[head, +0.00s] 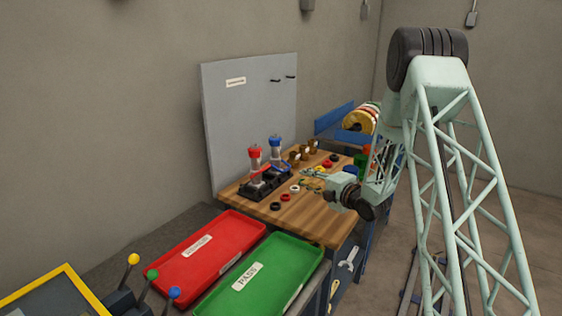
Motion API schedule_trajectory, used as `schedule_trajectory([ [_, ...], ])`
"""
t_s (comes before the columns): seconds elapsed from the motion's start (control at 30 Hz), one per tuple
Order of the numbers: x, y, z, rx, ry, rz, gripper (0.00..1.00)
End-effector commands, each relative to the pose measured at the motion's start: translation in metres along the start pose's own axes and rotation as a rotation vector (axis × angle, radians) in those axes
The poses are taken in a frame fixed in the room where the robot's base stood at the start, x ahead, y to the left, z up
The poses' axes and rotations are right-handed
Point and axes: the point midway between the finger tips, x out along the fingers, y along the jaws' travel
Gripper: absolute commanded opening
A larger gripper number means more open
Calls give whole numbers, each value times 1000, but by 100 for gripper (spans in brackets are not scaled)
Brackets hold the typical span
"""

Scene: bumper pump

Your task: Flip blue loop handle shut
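Two small pump units stand on a black base (266,186) on the wooden workbench in the head view. One has a red cap (255,152) and the other a blue cap (275,142). A thin blue part (284,167), seemingly the blue loop handle, slants down to the right beside the blue-capped unit. It is too small to tell how far open it stands. A red lever (262,171) lies to its left. My gripper (312,184) is to the right of the pumps, apart from them, over the bench. Its fingers are too small to read.
The wooden bench (302,208) holds several loose black, red and white rings. A red tray (210,253) and a green tray (262,277) lie in front. Several ball-topped levers (152,274) stand at lower left. A grey panel (250,115) rises behind the bench.

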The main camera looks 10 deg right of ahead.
Motion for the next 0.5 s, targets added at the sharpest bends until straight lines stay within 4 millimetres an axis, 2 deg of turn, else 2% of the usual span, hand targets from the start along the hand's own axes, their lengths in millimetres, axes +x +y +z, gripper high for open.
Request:
schedule_trajectory([
  [0.27, -6, 19, 3, 34, -28, -37, 21],
  [0.5, -20, 47, 7, 95, -80, -94, 21],
])
